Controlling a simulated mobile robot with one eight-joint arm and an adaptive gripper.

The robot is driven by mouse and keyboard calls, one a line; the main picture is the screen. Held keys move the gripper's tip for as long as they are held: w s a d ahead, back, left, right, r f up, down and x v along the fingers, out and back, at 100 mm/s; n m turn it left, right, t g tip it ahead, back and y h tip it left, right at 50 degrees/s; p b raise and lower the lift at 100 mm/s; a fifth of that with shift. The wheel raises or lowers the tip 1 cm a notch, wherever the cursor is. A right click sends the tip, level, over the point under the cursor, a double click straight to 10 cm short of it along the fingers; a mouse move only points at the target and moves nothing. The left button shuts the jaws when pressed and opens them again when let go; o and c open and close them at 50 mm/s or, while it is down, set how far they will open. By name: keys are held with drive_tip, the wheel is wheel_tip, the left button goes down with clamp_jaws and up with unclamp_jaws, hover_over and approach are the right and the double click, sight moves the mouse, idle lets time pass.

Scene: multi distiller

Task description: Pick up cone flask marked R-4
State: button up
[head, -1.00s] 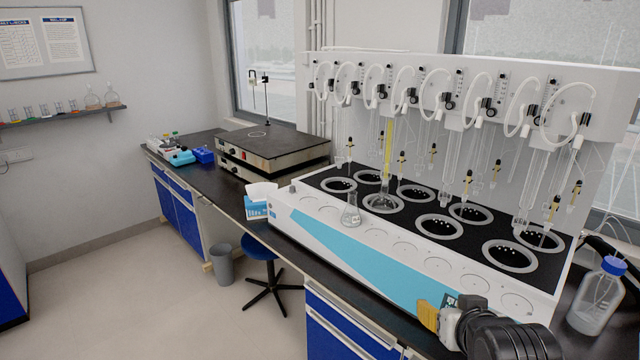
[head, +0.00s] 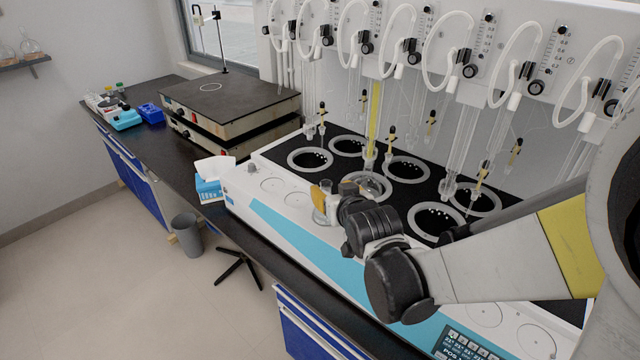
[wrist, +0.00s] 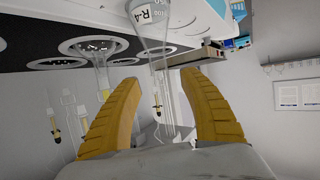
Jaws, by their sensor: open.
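The cone flask marked R-4 is clear glass and its label shows in the wrist view (wrist: 150,18), partly cut off by the top edge. In the head view the flask (head: 322,212) stands on the white front ledge of the distiller, partly hidden by my gripper (head: 332,190). In the wrist view my gripper (wrist: 161,77) has its two yellow fingers spread apart, with the flask's narrow neck showing in the gap between them. No clear contact shows between the fingers and the glass.
The distiller (head: 465,312) has several black wells and hanging glass tubes close behind the flask. Another glass flask (head: 376,184) sits in a well under the yellow tube. A blue-and-white tissue box (head: 208,186) stands left of the distiller. A hotplate unit (head: 232,95) is further back.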

sight(328, 187)
drive_tip(key=b+x, duration=0.2)
drive_tip(key=x, duration=0.3)
drive_tip(key=shift+w+f, duration=0.25)
drive_tip(key=shift+f, duration=0.05)
drive_tip(key=shift+s+r, duration=0.1)
clamp_jaws()
